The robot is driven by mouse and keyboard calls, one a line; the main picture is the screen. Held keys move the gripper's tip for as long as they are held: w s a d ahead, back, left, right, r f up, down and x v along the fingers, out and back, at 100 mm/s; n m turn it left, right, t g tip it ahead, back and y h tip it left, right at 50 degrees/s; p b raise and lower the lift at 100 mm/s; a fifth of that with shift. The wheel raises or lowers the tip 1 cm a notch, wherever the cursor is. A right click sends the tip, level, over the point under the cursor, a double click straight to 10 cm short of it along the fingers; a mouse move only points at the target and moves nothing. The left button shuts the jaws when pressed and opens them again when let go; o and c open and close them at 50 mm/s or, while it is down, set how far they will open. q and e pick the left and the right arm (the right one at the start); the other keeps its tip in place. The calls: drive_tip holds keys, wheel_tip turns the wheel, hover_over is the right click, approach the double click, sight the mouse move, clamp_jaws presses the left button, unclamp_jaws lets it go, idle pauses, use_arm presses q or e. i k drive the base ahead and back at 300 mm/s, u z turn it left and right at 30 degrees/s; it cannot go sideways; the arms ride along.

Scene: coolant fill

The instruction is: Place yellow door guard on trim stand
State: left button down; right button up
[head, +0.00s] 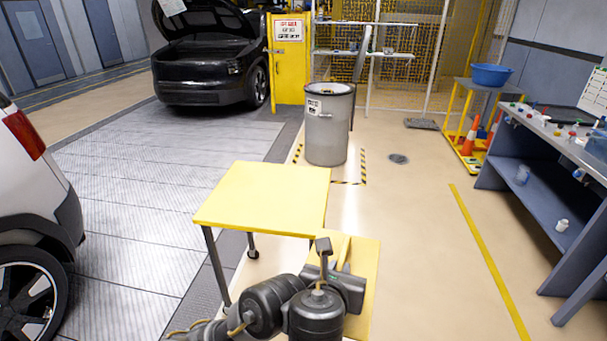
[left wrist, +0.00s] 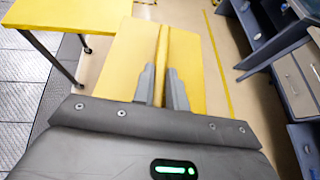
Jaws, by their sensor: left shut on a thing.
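The yellow door guard (head: 367,265) is a flat yellow panel, partly hidden under my left gripper (head: 328,262) in the head view. In the left wrist view, the yellow door guard (left wrist: 190,60) has a raised ridge along its middle. My left gripper (left wrist: 163,88) is shut on that ridge. The likely trim stand is a yellow-topped table (head: 265,197) with dark legs, just beyond and left of the guard. Its top is bare. The stand also shows at the upper left of the left wrist view (left wrist: 70,14). My right gripper is not in view.
A grey drum (head: 329,125) stands behind the stand within striped floor tape. A workbench (head: 550,150) with small items is at the right. A white car (head: 35,220) is at the left and a dark car (head: 210,60) at the back. The floor between guard and workbench is clear.

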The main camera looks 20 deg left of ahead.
sight(271, 191)
drive_tip(key=u, duration=0.05)
drive_tip(key=i, duration=1.4)
drive_tip(key=u, duration=0.2)
